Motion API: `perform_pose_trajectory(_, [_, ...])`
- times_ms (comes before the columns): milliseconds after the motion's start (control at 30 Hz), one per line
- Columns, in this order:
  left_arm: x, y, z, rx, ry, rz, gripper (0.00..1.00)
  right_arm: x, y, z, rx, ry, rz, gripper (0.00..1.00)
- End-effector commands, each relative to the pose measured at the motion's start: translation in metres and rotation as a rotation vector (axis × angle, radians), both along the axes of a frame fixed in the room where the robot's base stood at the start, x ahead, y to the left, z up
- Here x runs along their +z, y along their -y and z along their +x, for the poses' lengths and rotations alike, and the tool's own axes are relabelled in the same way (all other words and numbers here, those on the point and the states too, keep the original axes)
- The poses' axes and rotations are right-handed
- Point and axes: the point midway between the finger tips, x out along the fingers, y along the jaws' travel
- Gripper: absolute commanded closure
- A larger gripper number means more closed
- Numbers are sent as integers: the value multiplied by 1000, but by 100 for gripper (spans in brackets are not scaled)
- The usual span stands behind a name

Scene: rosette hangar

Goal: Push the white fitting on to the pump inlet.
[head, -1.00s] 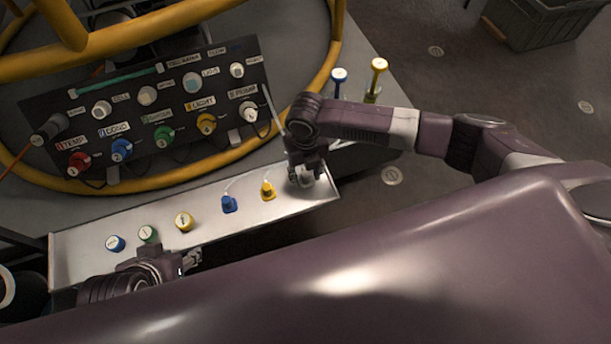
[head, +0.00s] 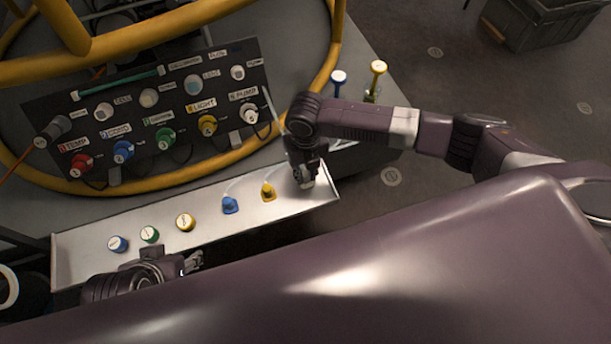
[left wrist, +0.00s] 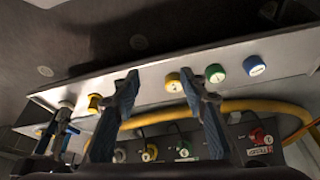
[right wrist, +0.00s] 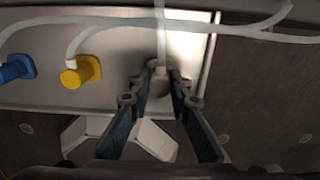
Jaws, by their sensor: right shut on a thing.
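The white fitting (right wrist: 158,72) is between the fingertips of my right gripper (right wrist: 163,70) in the right wrist view, partly hidden by them; a clear tube rises from it. In the head view my right gripper (head: 306,182) is shut on it, low at the right end of the pale tray (head: 265,209). The pump inlet (head: 249,114) is the white port under the PUMP label, at the right end of the black panel's lower row, above and left of this gripper. My left gripper (head: 192,264) is open and empty at the tray's near left; its spread fingers show in the left wrist view (left wrist: 160,78).
Blue (head: 230,205) and yellow (head: 268,192) fittings with tubes stand on the tray left of my right gripper. Several round caps sit further left. A yellow hoop (head: 232,141) curves around the panel (head: 170,125).

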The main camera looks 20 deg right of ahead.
Motion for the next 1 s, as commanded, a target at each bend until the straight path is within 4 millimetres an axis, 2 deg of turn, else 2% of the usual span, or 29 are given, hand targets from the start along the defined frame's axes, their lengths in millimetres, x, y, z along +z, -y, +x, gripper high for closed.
perform_pose_trajectory(500, [-2,-6,-21,8,-102,19,60,23,0,0,0,0,0,100])
perform_pose_trajectory(1000, [-24,-5,-16,7,-111,19,60,26,0,0,0,0,0,100])
